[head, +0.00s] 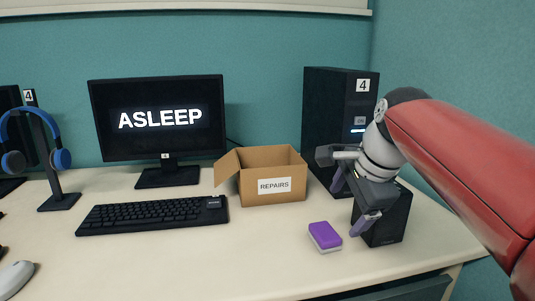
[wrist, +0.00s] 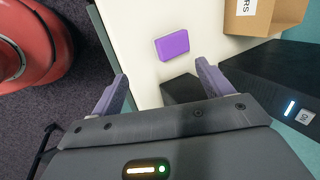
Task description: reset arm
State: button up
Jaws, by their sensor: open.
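My gripper (head: 353,203) hangs from my red and white arm over the right part of the desk, pointing down. In the wrist view its two purple-grey fingers (wrist: 158,90) are spread apart with nothing between them touching either finger. In the head view the gripper is in front of the black computer tower (head: 325,120) and partly covers a small black box (head: 392,222). A purple and white sponge-like block (head: 325,236) lies on the desk left of the gripper; it also shows beyond the fingers in the wrist view (wrist: 172,45).
An open cardboard box (head: 268,182) labelled REPAIRS stands left of the tower. A monitor (head: 157,140) reading ASLEEP, a keyboard (head: 150,216), a headphone stand (head: 45,160) and a mouse (head: 15,277) are farther left. The front middle of the desk (head: 215,265) is clear.

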jog(key=s+f+n+h, duration=0.1)
jog(key=s+f+n, duration=1.4)
jog(key=s+f, duration=0.1)
jog(key=shift+s+d+f+t+h, duration=0.2)
jog(key=shift+s+f+t+h, duration=0.15)
jog(key=shift+s, duration=0.3)
